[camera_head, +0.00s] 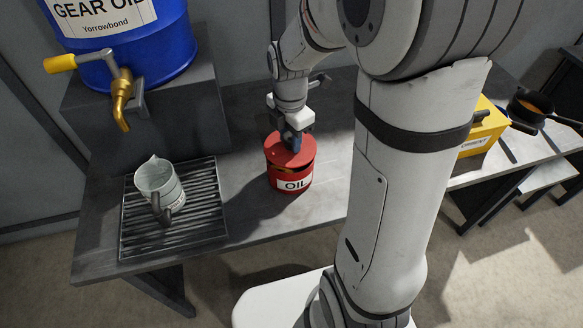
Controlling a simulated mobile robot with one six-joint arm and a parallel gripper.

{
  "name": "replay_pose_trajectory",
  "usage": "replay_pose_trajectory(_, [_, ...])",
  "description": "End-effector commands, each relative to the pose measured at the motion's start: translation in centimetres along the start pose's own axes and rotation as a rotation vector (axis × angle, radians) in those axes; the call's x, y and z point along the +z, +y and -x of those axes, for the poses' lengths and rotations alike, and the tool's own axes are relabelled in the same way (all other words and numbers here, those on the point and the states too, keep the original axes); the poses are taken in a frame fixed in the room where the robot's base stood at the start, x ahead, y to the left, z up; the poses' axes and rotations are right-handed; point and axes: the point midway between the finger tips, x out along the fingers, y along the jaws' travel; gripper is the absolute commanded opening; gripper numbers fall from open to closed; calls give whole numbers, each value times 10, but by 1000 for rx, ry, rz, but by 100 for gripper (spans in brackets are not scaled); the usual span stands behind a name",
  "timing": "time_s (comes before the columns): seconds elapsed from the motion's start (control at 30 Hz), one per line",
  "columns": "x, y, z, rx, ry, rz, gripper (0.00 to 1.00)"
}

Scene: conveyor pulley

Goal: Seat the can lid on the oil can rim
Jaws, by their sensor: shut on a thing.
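The red oil can (291,182) with a white "OIL" label stands upright on the grey workbench. The round red can lid (288,151) is over the can's top, and a dark gap with a little orange-brown shows between lid and rim at the front right, so the lid looks tilted or slightly raised. My gripper (291,142) points down from above and is shut on the lid near its middle. The fingertips are small and partly hidden, and I cannot tell whether the lid touches the rim at the back.
A grey measuring jug (158,180) stands on a slatted drip grate (203,217) at left. A blue gear oil drum (150,45) with a brass tap (123,100) sits above on a dark block. A yellow box (484,127) stands at right. Bench is clear around the can.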

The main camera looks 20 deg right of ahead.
Motion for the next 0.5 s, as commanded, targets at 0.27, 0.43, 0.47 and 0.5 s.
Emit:
replay_pose_trajectory(0.27, [0,0,-5,0,0,0,9])
replay_pose_trajectory(0.43, [0,0,-8,0,0,0,9])
replay_pose_trajectory(0.47, [0,0,-8,0,0,0,9])
replay_pose_trajectory(0.5, [0,0,-9,0,0,0,9])
